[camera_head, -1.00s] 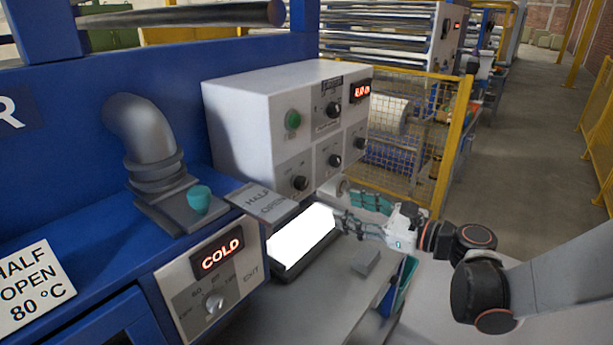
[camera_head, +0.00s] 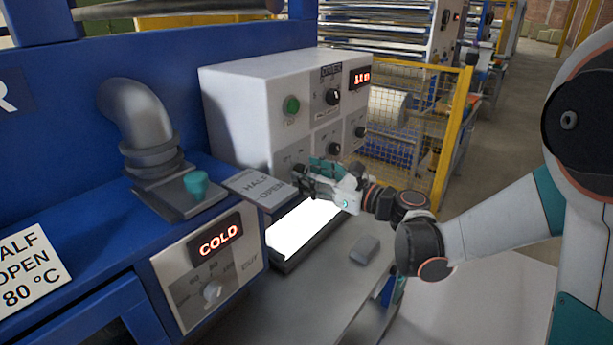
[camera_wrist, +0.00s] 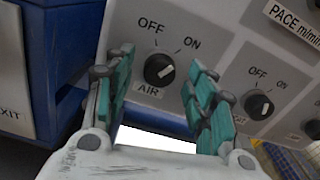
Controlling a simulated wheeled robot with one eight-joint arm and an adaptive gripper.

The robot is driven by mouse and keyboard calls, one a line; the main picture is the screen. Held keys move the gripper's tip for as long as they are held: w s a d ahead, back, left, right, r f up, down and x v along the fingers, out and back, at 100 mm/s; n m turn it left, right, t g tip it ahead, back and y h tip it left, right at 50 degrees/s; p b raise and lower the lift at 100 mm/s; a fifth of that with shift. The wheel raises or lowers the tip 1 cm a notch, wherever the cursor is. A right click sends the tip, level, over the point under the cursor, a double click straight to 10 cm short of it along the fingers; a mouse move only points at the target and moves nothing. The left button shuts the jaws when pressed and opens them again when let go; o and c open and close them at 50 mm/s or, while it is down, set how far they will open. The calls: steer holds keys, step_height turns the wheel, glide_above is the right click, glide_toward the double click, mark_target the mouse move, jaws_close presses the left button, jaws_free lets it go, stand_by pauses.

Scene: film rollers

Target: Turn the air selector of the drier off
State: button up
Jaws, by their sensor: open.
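The air selector (camera_wrist: 157,68) is a round black knob on a grey plate marked AIR, OFF and ON, in the wrist view. Its pale pointer line points to the right, on the ON side. It sits on the front of the white control box (camera_head: 236,118); in the head view my gripper hides it. My gripper (camera_head: 310,178) is open and empty in front of the box's lower left. In the wrist view its green-padded fingers (camera_wrist: 158,80) stand on either side of the knob, and I cannot tell whether they touch it.
A second OFF/ON knob (camera_wrist: 257,106) is just right of my right finger. A green button (camera_head: 291,105) and another knob (camera_head: 333,97) are above. A bright lit panel (camera_head: 300,228) and a grey block (camera_head: 365,249) lie below. A blue cabinet with a COLD display (camera_head: 220,241) stands left.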

steer(key=shift+w+a, duration=0.45)
steer(key=shift+a, duration=0.15)
steer(key=c, duration=1.1)
steer(key=shift+o, duration=0.2)
steer(key=n, duration=0.5)
steer(key=shift+n+b, duration=0.3)
steer(key=shift+n, duration=0.1)
steer(key=n, duration=0.5)
steer(key=shift+s+f+n, duration=0.1)
steer(key=shift+n, duration=0.6)
